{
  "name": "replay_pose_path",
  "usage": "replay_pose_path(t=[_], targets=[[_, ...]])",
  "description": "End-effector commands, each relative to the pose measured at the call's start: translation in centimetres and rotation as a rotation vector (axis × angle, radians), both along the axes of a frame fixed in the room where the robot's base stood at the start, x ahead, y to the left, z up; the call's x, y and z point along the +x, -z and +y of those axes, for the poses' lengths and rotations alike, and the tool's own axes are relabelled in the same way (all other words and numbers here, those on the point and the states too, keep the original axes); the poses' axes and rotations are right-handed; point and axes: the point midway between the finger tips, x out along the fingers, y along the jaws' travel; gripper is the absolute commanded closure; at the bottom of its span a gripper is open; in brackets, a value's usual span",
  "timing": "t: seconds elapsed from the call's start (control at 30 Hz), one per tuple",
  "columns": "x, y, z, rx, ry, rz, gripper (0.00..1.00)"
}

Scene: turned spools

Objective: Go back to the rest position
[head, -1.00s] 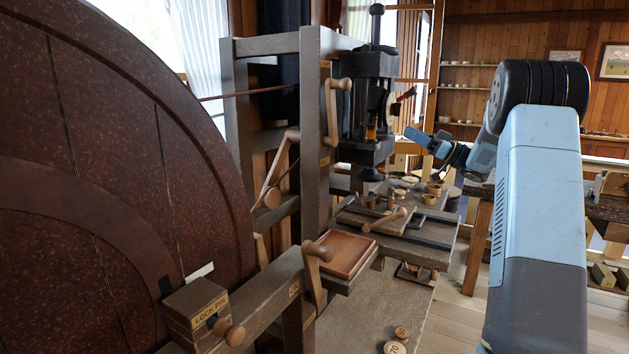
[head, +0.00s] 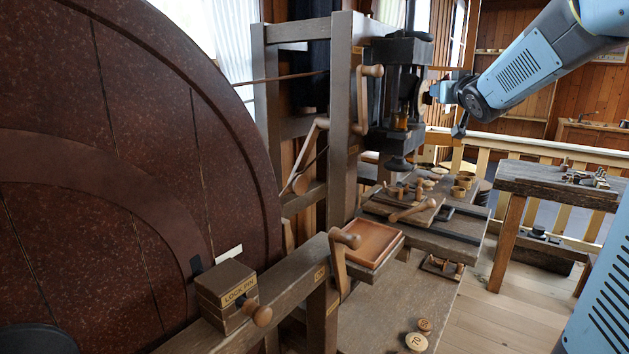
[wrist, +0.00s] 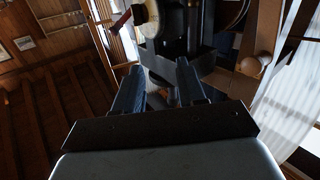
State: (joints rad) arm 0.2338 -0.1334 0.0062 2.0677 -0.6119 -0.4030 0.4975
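My gripper (head: 436,92) is raised at the right of the dark press in the head view, small and partly lost against the background. In the wrist view, the two blue-grey fingers of my gripper (wrist: 159,72) stand apart with nothing held between them. The dark press head (head: 402,80) lies just beyond my gripper in the head view. In the wrist view its dark body (wrist: 190,45) fills the space ahead of the fingers. Whether the fingers are clear of the press by much, I cannot tell.
A large dark red wheel (head: 90,180) fills the left. A lock-pin block (head: 225,287), a wooden crank handle (head: 345,262) and an orange-brown tray (head: 372,243) stand before the press. Small turned pieces lie on the bench (head: 385,310).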

Motion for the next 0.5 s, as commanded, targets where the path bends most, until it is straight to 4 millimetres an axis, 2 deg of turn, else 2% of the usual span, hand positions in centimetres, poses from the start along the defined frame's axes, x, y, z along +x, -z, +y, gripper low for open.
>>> replay_pose_path(t=[0.03,0.27,0.5], targets=[[-1.7,0.3,0.3,0.000,0.032,0.038,0.60],[-9.8,4.4,1.3,0.013,0.152,0.278,0.60],[-19.7,10.3,3.6,0.036,0.186,0.567,0.60]])
